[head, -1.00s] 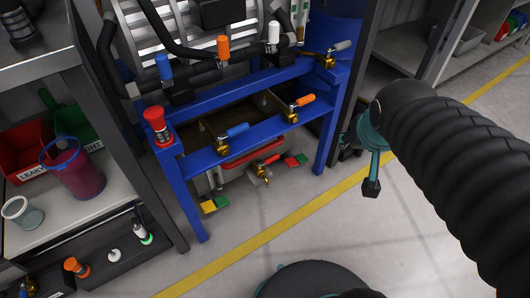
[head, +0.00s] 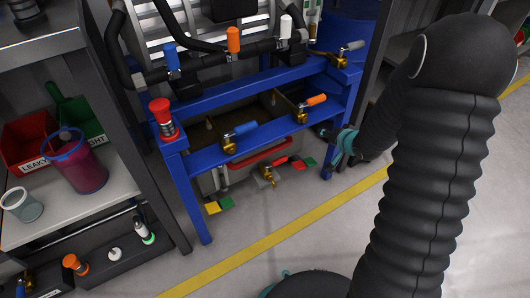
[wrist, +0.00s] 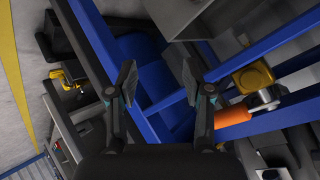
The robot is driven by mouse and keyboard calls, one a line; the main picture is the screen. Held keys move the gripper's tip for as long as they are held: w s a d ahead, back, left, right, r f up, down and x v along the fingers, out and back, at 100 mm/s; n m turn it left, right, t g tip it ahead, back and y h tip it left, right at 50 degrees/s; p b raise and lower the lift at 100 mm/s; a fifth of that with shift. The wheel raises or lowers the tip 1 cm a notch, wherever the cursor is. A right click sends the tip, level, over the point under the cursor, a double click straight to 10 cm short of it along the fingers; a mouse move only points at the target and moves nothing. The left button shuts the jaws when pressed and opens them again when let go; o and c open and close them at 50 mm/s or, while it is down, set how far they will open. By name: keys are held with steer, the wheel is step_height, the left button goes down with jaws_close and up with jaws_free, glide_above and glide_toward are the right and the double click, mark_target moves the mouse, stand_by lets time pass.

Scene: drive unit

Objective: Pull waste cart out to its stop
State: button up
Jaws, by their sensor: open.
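The waste cart appears to be the grey bin (head: 225,178) with a red handle bar (head: 262,152) along its upper front, low under the blue frame (head: 235,142). The frame's front rail and its valves hide part of it. A red-handled brass valve (head: 268,173) shows at its front. My gripper (head: 343,142) is beside the frame's right front leg, to the right of the red bar and apart from it. In the wrist view my gripper (wrist: 158,82) is open and empty, with blue frame bars beyond its fingers.
An orange-handled valve (head: 309,101) and a blue-handled valve (head: 238,131) stick out from the front rail. A red knob (head: 161,117) tops the left post. A shelf unit (head: 95,205) stands close on the left. The floor (head: 300,242) before the frame is clear, with a yellow line (head: 275,238).

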steer(key=a+f+m+y, duration=0.1)
steer(key=a+f+y, duration=0.4)
steer(key=f, duration=0.3)
steer(key=m+g+y+b, duration=0.1)
steer(key=m+y, duration=0.1)
steer(key=y, duration=0.3)
glide_toward(268, 155)
steer(key=b+x, duration=0.1)
steer(key=x, duration=1)
steer(key=shift+w+a+b, duration=0.15)
steer(key=shift+a+b, duration=0.1)
steer(key=shift+b, duration=0.05)
jaws_close()
